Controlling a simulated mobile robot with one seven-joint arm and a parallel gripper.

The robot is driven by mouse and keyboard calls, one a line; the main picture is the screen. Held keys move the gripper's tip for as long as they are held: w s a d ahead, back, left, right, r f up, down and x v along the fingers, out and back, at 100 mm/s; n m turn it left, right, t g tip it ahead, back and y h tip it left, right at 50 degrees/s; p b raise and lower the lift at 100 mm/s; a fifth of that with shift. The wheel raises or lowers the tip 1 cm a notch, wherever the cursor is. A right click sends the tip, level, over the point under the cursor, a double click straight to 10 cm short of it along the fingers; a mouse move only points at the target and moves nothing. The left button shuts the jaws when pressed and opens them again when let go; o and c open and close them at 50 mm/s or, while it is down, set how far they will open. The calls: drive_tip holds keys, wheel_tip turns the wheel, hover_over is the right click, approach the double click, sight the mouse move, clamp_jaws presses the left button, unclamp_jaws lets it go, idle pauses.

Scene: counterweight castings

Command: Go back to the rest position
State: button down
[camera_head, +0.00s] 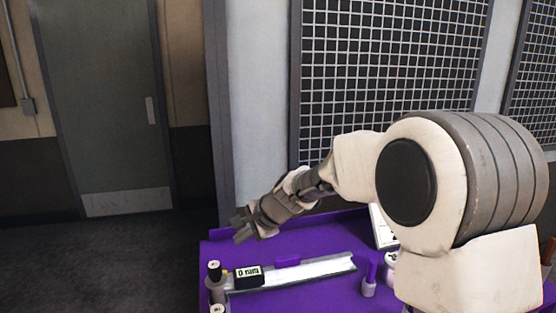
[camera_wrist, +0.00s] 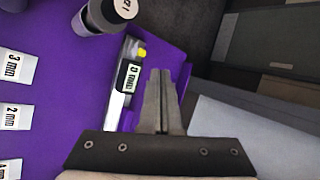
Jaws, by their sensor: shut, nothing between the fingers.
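My gripper (camera_head: 242,224) hangs over the left part of a purple table (camera_head: 325,240), above and behind the block labelled "0 mm". In the wrist view my gripper (camera_wrist: 160,75) has its two fingers together with nothing between them. The "0 mm" block (camera_head: 248,276) is black with a white label and sits at the left end of a long pale bar (camera_head: 310,270). This block also shows in the wrist view (camera_wrist: 131,76), just left of the fingers. The fingers look apart from it.
Dark-capped cylinders (camera_head: 215,272) stand at the table's left edge. A purple-topped bottle (camera_head: 370,280) and a white container (camera_head: 391,260) stand to the right, by my arm. White labels (camera_wrist: 16,117) lie on the purple surface. A grid panel (camera_head: 390,70) rises behind; open floor lies left.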

drive_tip(key=s+d+r+n+h, duration=0.3)
drive_tip(key=s+d+r+n, duration=0.35)
drive_tip(key=s+d, duration=0.6)
drive_tip(key=s+d+n+h, duration=0.2)
drive_tip(key=s+d, duration=0.3)
drive_tip(key=s, duration=0.4)
drive_tip(key=s+d+n+h, duration=0.1)
drive_tip(key=s+d+n, duration=0.1)
drive_tip(key=s+d, duration=0.3)
drive_tip(key=s, duration=0.4)
drive_tip(key=shift+d+t+h, duration=0.3)
drive_tip(key=shift+h, duration=0.1)
